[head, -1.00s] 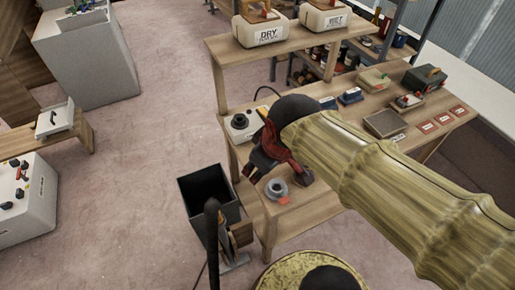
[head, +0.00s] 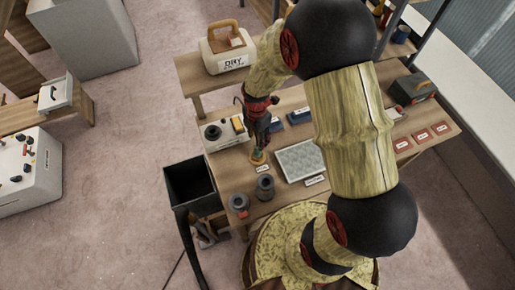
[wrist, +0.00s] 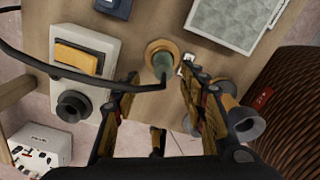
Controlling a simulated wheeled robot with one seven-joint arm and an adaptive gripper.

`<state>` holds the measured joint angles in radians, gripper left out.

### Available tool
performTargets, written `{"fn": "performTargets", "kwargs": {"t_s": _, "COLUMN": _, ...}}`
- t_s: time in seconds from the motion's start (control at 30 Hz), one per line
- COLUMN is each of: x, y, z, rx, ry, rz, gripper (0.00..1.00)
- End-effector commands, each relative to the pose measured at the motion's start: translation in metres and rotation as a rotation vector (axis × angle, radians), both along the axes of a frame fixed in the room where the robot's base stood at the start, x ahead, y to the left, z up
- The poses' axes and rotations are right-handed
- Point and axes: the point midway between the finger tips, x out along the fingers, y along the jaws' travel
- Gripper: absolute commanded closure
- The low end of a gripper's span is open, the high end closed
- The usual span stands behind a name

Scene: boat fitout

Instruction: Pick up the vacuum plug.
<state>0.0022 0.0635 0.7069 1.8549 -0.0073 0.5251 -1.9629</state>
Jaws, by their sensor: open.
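A small green plug-like piece, seemingly the vacuum plug (wrist: 160,62), stands in a round orange-brown base (wrist: 150,48) on the bench. In the head view the base (head: 257,160) shows directly below my gripper (head: 262,147). In the wrist view my gripper (wrist: 158,84) is open, pointing down, with the green piece between and just beyond its two fingertips. No firm contact shows. A thick black cable (wrist: 60,72) runs from the left, past the left finger, to the green piece; whether it joins it I cannot tell.
A white box (head: 222,133) with a yellow switch and black socket stands left of the gripper. Two dark grey cylindrical fittings (head: 239,204) (head: 265,187) stand nearer the front. A pale textured tray (head: 300,160) lies right. A black bin (head: 190,183) stands beside the bench.

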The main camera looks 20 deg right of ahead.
Motion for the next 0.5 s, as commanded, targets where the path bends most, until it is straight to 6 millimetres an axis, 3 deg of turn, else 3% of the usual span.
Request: {"fn": "performTargets", "kwargs": {"t_s": 0.5, "x": -0.007, "y": 0.001, "z": -0.062, "rx": 0.000, "ry": 0.001, "rz": -0.003, "gripper": 0.58}}
